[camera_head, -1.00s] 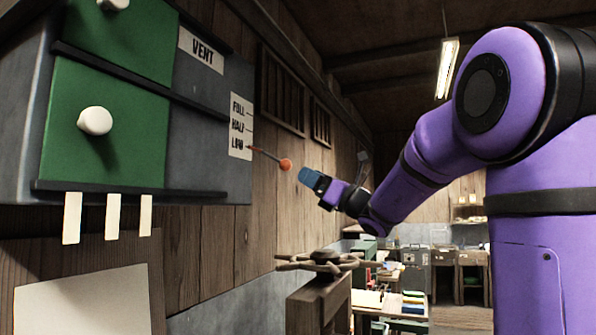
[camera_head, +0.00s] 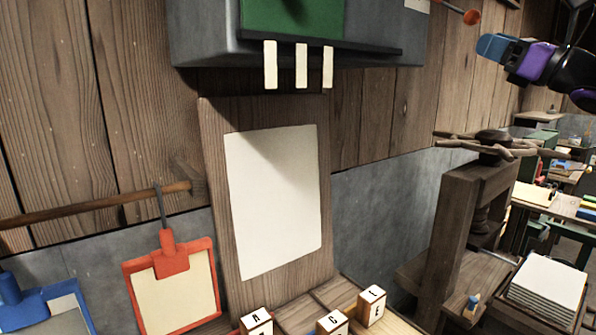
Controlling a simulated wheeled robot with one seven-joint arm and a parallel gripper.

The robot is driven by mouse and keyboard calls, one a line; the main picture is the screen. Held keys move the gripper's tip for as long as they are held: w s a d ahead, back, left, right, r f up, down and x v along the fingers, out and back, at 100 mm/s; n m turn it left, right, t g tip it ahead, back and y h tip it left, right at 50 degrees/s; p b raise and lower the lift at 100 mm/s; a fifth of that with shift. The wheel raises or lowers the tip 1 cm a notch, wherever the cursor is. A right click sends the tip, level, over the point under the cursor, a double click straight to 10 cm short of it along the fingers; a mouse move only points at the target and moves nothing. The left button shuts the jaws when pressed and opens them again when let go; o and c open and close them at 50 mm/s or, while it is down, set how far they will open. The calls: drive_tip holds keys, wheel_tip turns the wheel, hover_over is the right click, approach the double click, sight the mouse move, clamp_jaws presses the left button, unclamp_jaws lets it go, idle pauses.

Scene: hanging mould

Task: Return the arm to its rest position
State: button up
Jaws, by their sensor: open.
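My gripper (camera_head: 493,47), with blue fingertips, is at the upper right, in front of the wooden wall. It is open, with nothing seen between its fingers. Only the end of my purple and black arm shows; the rest is outside the view. The red-orange lever knob (camera_head: 471,17) of the grey box is just above and left of the fingertips. A small gap shows between them in the picture; the depth between them is hard to tell.
The grey box (camera_head: 210,35) with a green panel hangs on the wall, paper tabs below. A white sheet (camera_head: 275,200) is on a board. A red frame (camera_head: 170,285) hangs from a rod. Lettered blocks (camera_head: 372,306) stand below. A wooden press (camera_head: 465,215) and paper stack (camera_head: 545,290) are right.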

drive_tip(key=s+a+f+n+g+h, duration=0.3)
drive_tip(key=s+a+f+n+g, duration=0.7)
drive_tip(key=s+a+f+n, duration=0.25)
drive_tip(key=s+d+f+n+g+h, duration=0.1)
drive_tip(key=s+d+f+n+h, duration=0.3)
drive_tip(key=s+f+n+h, duration=0.7)
drive_tip(key=shift+s+f+n+g, duration=0.3)
drive_tip(key=shift+s+f+n, duration=0.55)
drive_tip(key=shift+n, duration=0.5)
